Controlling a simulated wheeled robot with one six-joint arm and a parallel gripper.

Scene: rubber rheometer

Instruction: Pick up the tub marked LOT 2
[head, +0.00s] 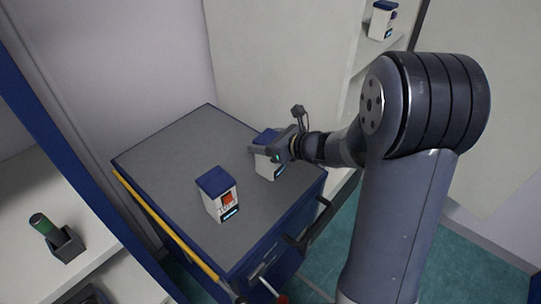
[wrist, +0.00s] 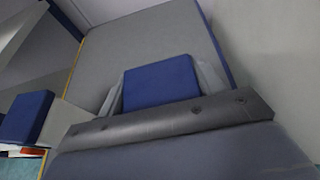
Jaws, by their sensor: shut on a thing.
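A white tub with a blue lid (head: 266,137) is between the fingers of my gripper (head: 268,152), over the right part of the grey cart top. The wrist view shows its blue lid (wrist: 160,85) with a grey finger on either side. My gripper is shut on this tub. Its marking is too small and partly hidden to read, and I cannot tell whether its base touches the cart top. A second white tub with a blue lid (head: 221,196) stands upright nearer the front, with an orange patch and a dark label whose lettering I cannot read.
The blue cart (head: 150,150) has a yellow rail on its left edge and a dark handle at the right. A third tub (head: 381,20) is on a shelf at the upper right. A dark holder (head: 66,245) with a green-topped item stands on the left shelf. The cart's back is clear.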

